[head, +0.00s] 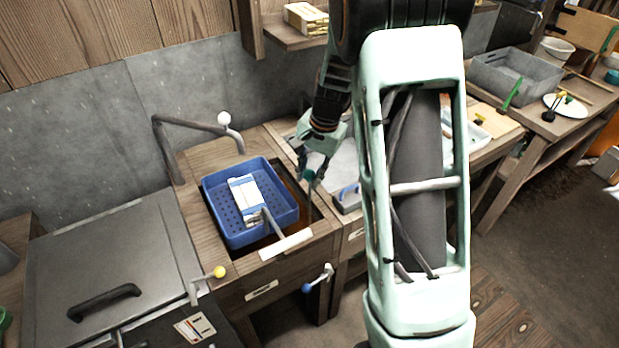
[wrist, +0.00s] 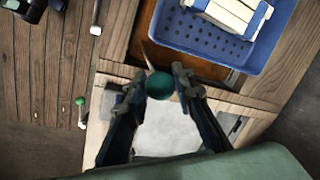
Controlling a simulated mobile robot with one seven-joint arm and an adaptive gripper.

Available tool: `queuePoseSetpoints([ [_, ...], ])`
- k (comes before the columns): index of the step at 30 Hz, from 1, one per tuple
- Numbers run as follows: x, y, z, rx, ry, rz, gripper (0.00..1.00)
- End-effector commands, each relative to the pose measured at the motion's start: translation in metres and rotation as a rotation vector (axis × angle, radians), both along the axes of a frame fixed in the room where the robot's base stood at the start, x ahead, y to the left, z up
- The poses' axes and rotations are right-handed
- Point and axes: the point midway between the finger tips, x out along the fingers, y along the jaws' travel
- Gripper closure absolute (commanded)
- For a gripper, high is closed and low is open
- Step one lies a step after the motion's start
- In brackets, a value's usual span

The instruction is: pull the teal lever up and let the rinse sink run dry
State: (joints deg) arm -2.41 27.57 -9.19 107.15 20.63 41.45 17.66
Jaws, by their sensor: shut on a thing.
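The teal lever's round knob (wrist: 160,85) sits between my fingertips in the wrist view, and its thin rod shows just beyond it. In the head view the knob (head: 309,174) is small and partly covered by the fingers. My gripper (head: 308,168) is shut on the knob at the right edge of the rinse sink; it also shows in the wrist view (wrist: 174,84). The rinse sink (head: 310,232) is a wooden-framed basin. Most of its inside is hidden by a blue perforated basket (head: 215,208), so I cannot tell the water level.
A bent grey pipe with a white ball (head: 223,118) stands behind the sink. A yellow-knobbed handle (head: 219,271) and a blue-knobbed one (head: 308,288) are in front. A lidded grey vat (head: 110,260) is left.

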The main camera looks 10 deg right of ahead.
Motion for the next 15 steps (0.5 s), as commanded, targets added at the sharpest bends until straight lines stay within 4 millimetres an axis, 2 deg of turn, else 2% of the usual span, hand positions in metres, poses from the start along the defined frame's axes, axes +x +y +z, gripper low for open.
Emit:
queuePoseSetpoints([
  [1,0.001,-0.0001,0.0062,0.0,-0.003,0.0,1.0],
  [8,0.0023,0.0,0.0065,0.001,-0.006,-0.001,1.0],
  [9,0.0025,-0.0001,0.0067,0.001,-0.007,-0.001,0.74],
  [13,0.0021,-0.0001,0.006,0.001,-0.006,-0.001,0.6],
  [15,0.0017,-0.0001,0.0054,0.001,-0.005,-0.001,0.59],
])
